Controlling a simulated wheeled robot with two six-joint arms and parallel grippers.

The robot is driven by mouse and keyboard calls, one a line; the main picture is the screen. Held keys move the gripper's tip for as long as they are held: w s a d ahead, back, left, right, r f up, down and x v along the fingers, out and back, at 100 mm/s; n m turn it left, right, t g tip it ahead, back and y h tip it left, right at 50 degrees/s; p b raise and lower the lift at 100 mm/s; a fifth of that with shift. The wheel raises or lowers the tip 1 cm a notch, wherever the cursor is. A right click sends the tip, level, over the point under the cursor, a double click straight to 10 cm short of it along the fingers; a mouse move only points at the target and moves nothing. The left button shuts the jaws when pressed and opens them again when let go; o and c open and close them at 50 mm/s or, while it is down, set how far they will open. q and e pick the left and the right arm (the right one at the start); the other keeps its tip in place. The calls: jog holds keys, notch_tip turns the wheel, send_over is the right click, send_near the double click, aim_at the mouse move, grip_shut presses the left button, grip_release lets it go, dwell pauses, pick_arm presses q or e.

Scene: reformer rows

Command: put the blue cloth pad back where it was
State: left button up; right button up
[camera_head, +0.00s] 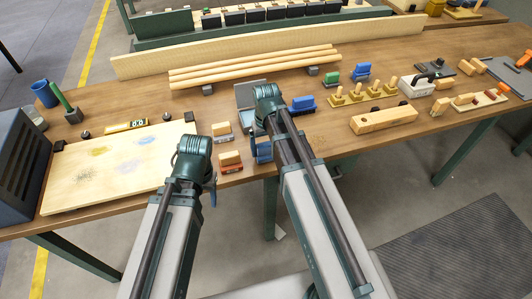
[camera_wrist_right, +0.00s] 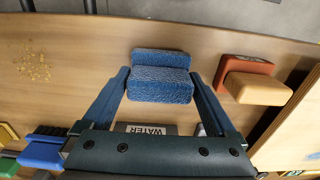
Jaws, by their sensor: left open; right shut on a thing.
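The blue cloth pad (camera_wrist_right: 160,77) is a textured blue block with a stepped shape. In the right wrist view it sits between the two blue fingers of my right gripper (camera_wrist_right: 163,85), which is shut on it. In the head view the pad (camera_head: 264,152) shows partly behind my right arm, near the table's front edge. I cannot tell whether it touches the table. My left gripper (camera_head: 210,190) is open, near the front edge beside the pale board; its fingertips are mostly hidden.
A plate marked WATER (camera_wrist_right: 150,129) lies beside the pad. An orange-red pad with a wooden block (camera_head: 230,162) stands to its left. A blue brush (camera_head: 303,104) and a long wooden block (camera_head: 384,121) are to the right. A pale board (camera_head: 100,180) covers the left side.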

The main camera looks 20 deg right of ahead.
aim_at(266, 144)
pick_arm(q)
jog(key=shift+f, duration=0.3)
pick_arm(e)
jog(key=shift+f, duration=0.3)
jog(key=shift+f, duration=0.2)
jog(key=o, duration=0.8)
pick_arm(q)
jog(key=shift+f, duration=0.15)
pick_arm(e)
jog(key=shift+o, duration=0.2)
jog(key=shift+r, duration=0.15)
notch_tip(266, 144, up, 12)
jog(key=p, duration=1.2)
jog(key=shift+r, duration=0.1)
pick_arm(q)
notch_tip(266, 144, up, 12)
pick_arm(e)
jog(key=s+a+n+h, duration=0.1)
jog(key=s+a+n, duration=0.2)
jog(key=s+a, duration=0.7)
jog(key=s, duration=0.4)
jog(key=shift+s+a, duration=0.15)
jog(key=shift+a, duration=0.1)
